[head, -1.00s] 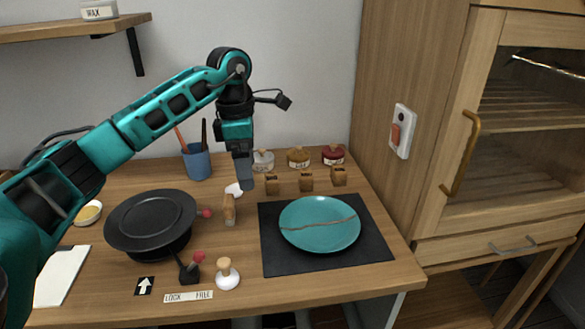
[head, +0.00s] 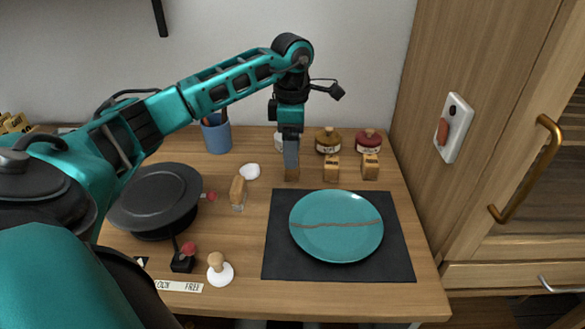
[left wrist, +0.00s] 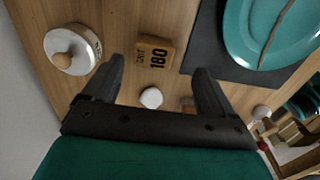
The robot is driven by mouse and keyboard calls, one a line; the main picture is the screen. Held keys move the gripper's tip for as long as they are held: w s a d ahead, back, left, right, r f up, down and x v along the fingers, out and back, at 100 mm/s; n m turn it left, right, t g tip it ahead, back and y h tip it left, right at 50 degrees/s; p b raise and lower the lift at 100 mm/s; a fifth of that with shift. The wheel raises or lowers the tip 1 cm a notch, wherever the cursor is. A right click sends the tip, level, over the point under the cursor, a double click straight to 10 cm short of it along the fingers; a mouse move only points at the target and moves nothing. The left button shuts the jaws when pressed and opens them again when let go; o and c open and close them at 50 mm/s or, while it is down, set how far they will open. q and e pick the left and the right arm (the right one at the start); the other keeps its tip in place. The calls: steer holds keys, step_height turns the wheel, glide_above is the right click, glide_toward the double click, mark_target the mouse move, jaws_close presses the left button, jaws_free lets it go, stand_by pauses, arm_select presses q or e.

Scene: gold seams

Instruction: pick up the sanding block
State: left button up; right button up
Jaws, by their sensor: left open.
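Several wooden blocks stand in a row behind the plate. In the head view, the leftmost block (head: 292,174) is partly hidden by my left gripper (head: 291,164), which points down over it. The middle block (head: 331,170) and the right block (head: 370,166) stand clear. In the left wrist view, a block marked 180 (left wrist: 153,54) lies just ahead, between the lines of the two open fingers (left wrist: 160,68). The gripper is open and holds nothing; the block looks apart from the fingers. My right gripper is not in view.
A teal plate (head: 336,226) with a brown seam lies on a dark mat (head: 285,262). Lidded jars (head: 328,141) stand behind the blocks. A blue cup (head: 217,137), a black round pan-like thing (head: 155,195), a wooden-handled tool (head: 238,191) and a white-based stamp (head: 219,270) stand left.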

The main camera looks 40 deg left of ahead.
arm_select(q)
steer(key=shift+w+a+f, duration=0.15)
steer(key=shift+f, duration=1.25)
steer(key=shift+w+a+f, duration=0.15)
steer(key=shift+f, duration=1.2)
steer(key=shift+c, duration=0.3)
steer(key=c, duration=1)
steer(key=shift+r, duration=0.1)
steer(key=shift+r+p, duration=1.45)
steer(key=shift+r, duration=8.5)
